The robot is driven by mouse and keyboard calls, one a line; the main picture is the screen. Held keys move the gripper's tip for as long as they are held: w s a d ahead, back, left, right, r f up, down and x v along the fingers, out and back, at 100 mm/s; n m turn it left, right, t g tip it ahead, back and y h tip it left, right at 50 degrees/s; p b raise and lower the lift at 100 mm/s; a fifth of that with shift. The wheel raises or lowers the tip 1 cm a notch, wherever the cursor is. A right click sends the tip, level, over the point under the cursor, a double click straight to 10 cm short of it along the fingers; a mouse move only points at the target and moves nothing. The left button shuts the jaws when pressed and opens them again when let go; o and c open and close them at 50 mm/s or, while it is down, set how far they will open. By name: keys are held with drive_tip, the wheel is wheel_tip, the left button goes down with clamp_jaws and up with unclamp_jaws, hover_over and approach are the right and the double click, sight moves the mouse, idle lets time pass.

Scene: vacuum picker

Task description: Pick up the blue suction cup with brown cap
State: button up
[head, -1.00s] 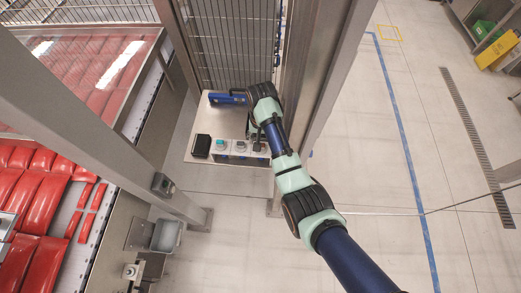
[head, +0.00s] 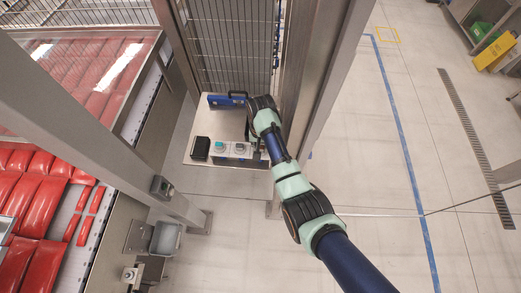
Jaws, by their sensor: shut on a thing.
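My gripper (head: 247,132) hangs from my wrist over the right side of a pale work table (head: 202,125). It is small, dark and partly hidden by my arm. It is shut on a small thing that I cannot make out. A row of white holders stands along the table's front. A teal round piece (head: 220,146) sits on the left holder. A darker bluish piece (head: 240,148) sits on the middle holder, just below my gripper. The right holder is partly covered by my arm. No brown cap can be told apart at this size.
A blue case with a dark handle (head: 220,101) lies at the table's back. A black box (head: 200,148) stands at its left front. A wire fence (head: 230,45) rises behind. A metal post (head: 318,80) stands close to my arm on the right.

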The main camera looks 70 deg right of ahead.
drive_tip(key=shift+r, duration=0.15)
wheel_tip(320, 180, up, 20)
drive_tip(key=p, duration=1)
idle(0.6)
